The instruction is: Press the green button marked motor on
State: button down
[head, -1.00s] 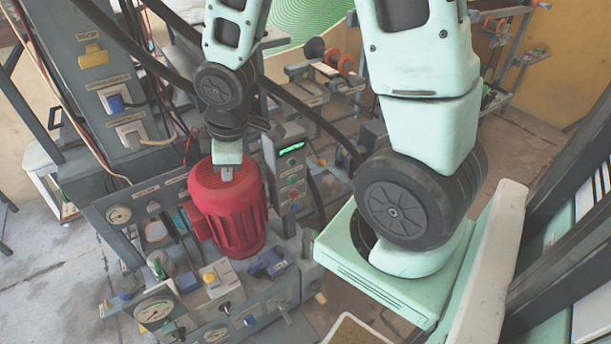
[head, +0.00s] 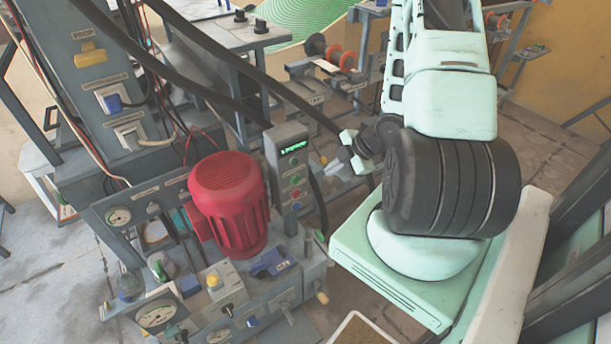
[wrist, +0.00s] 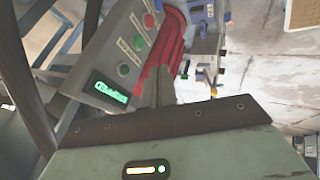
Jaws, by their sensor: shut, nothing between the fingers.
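The grey control panel (head: 290,150) has a lit green display and a column of buttons. The green button also shows small in the head view (head: 296,180). My gripper (head: 335,166) is shut and empty, just right of the panel in the head view. In the wrist view its fingertips (wrist: 158,72) appear right of the green button; I see no contact with it.
A red motor (head: 230,205) stands left of the panel on the grey machine bench, with gauges (head: 156,314) and small fittings in front. Black hoses (head: 215,80) pass behind the panel. A bench with orange spools (head: 345,60) stands further back.

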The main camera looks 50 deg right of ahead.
dwell(0.3)
send_near(293, 183)
notch_tip(293, 183, down, 4)
jog(key=s+a, duration=0.1)
jog(key=a, duration=0.1)
jog(key=shift+w+d+p, duration=0.25)
jog(key=shift+w, duration=0.65)
jog(key=shift+w+d+p, duration=0.25)
jog(key=shift+w, duration=0.6)
